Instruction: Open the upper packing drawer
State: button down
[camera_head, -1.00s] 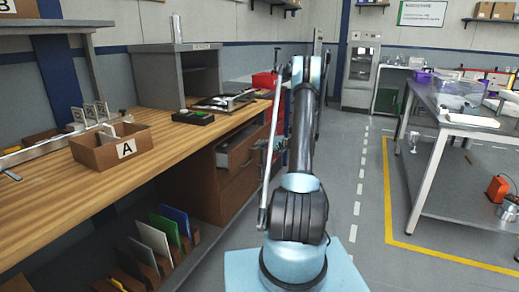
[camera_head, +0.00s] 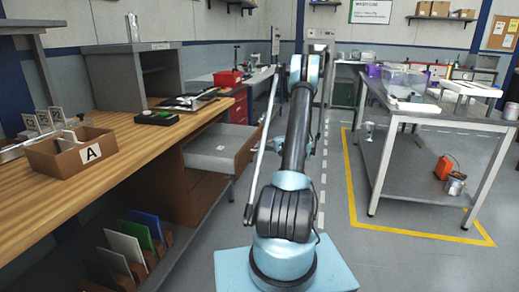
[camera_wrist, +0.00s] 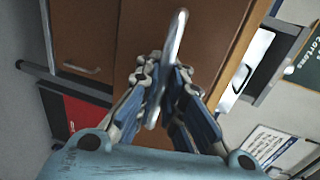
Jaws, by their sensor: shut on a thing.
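The upper packing drawer (camera_head: 212,158) sticks out from under the wooden bench in the head view, pulled well open. Its grey inside shows, with a small pale mark or item on its floor. Its brown front also fills the middle of the wrist view (camera_wrist: 205,35). A silver bar handle (camera_wrist: 177,45) stands out from that front. My gripper (camera_wrist: 165,78) has its fingers closed around the handle from both sides. In the head view the gripper is mostly hidden by my arm and cannot be made out clearly.
The wooden bench (camera_head: 90,155) carries a brown box marked A (camera_head: 68,153) and a black device (camera_head: 156,118). Folders (camera_head: 144,228) stand below. A grey metal table (camera_head: 435,165) stands right inside a yellow floor line. The floor between is clear.

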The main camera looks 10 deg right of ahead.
jog(key=shift+s+d, duration=0.1)
jog(key=shift+d, duration=0.5)
jog(key=c, duration=1.7)
grip_release()
jog(key=shift+a, duration=0.1)
jog(key=v, duration=1.2)
jog(key=shift+f, duration=0.15)
